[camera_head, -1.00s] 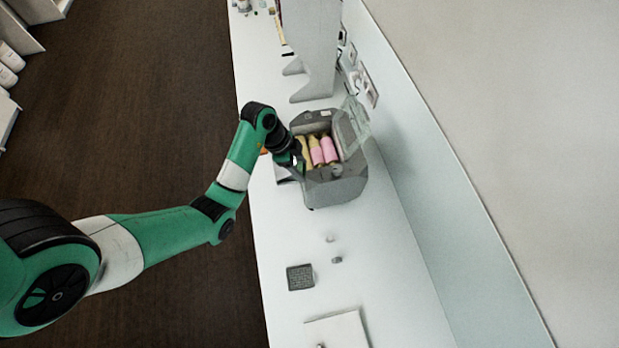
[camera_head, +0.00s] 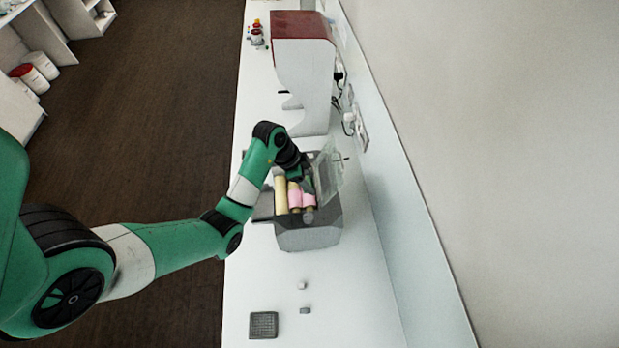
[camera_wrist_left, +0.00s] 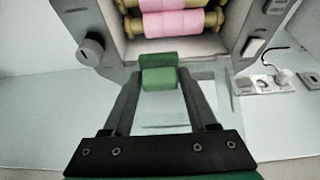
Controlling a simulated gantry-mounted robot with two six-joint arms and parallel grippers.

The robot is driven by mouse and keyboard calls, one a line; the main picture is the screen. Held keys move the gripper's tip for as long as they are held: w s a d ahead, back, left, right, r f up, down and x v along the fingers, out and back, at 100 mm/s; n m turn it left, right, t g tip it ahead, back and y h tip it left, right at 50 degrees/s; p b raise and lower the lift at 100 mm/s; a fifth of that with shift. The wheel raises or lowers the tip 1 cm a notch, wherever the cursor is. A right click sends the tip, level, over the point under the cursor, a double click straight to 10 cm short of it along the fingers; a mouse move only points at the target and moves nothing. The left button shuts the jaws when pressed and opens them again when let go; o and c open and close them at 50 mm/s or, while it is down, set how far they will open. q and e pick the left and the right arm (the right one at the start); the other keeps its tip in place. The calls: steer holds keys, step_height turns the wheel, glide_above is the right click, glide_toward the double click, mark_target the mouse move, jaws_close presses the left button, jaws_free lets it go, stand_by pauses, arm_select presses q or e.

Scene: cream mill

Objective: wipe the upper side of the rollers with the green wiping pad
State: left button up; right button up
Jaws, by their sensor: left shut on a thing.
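The mill (camera_head: 308,238) is a grey box on the white counter, with a clear cover raised on its right side. Its rollers (camera_head: 295,195) are cream-coloured with pink material on them. The pink-covered rollers also show at the top of the left wrist view (camera_wrist_left: 172,22). My left gripper (camera_wrist_left: 158,82) is shut on the green wiping pad (camera_wrist_left: 158,72). In that view the pad lies just below the roller opening, near the mill's edge, apart from the pink rollers in the picture. In the head view my wrist is over the mill's far end and partly hides it. My right gripper is out of view.
The raised clear cover (camera_head: 328,178) stands close to my wrist. A tall red and white machine (camera_head: 303,75) stands behind the mill. A dark square pad (camera_head: 263,325) and two small pieces lie on the counter in front. Wall sockets and cables are at the right.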

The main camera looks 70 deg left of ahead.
mark_target(293, 201)
arm_select(q)
step_height(293, 201, down, 7)
steer(key=shift+f, duration=0.1)
steer(key=shift+s+a, duration=0.3)
steer(key=shift+s, duration=0.8)
steer(key=shift+s+a, duration=0.3)
steer(key=shift+s, duration=0.75)
steer(key=shift+s+a, duration=0.3)
steer(key=shift+s, duration=0.8)
steer(key=shift+f, duration=0.35)
steer(key=shift+w, duration=0.1)
steer(key=shift+w+d+r, duration=0.1)
steer(key=shift+w+d, duration=0.15)
steer(key=shift+w, duration=0.55)
steer(key=shift+w+d, duration=0.2)
steer(key=shift+w, duration=0.6)
steer(key=shift+w+d, duration=0.25)
steer(key=shift+w, duration=0.55)
steer(key=shift+w+d, duration=0.2)
steer(key=shift+w, duration=0.55)
steer(key=shift+s+a, duration=0.25)
steer(key=shift+s, duration=0.6)
steer(key=shift+s+a, duration=0.2)
steer(key=shift+s, duration=0.6)
steer(key=shift+s+a+f, duration=0.15)
steer(key=shift+s+a, duration=0.05)
steer(key=shift+s, duration=0.55)
steer(key=shift+s+a+f, duration=0.1)
steer(key=shift+s+a, duration=0.1)
steer(key=shift+s, duration=0.55)
